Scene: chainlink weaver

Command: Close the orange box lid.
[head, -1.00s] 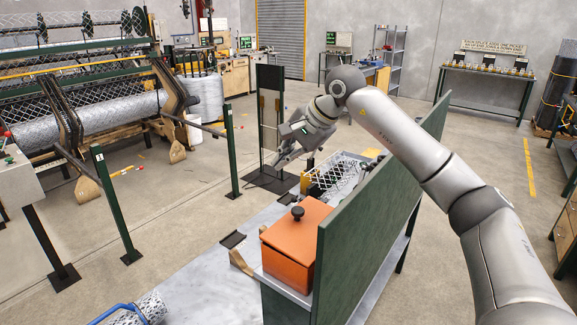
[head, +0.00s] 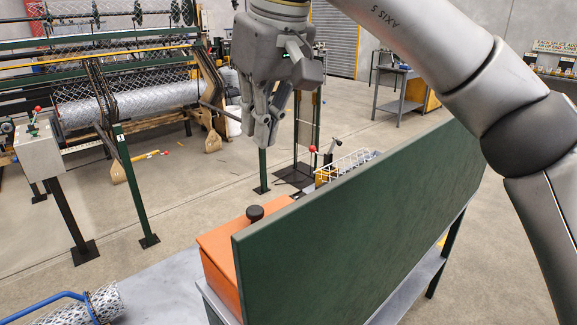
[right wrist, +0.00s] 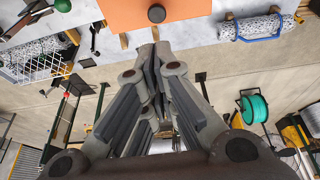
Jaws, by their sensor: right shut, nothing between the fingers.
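The orange box (head: 222,282) stands on the bench at the lower middle of the head view, its right side hidden behind the green panel. Its orange lid (head: 222,240) lies level on top, with a dark round knob (head: 255,212). I see no gap under the lid. My right gripper (head: 266,142) hangs with fingers down, above and beyond the box, shut and empty, apart from the knob. In the right wrist view the shut fingertips (right wrist: 155,55) are below the lid (right wrist: 200,14) and its knob (right wrist: 156,13) in the picture. My left gripper is not in view.
The tall green panel (head: 360,215) stands along the box's right side. A white wire basket (head: 348,163) and a red-knobbed lever (head: 313,149) are beyond the box. A mesh roll with a blue handle (head: 72,308) lies at lower left. Bench surface (head: 165,285) left of the box is bare.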

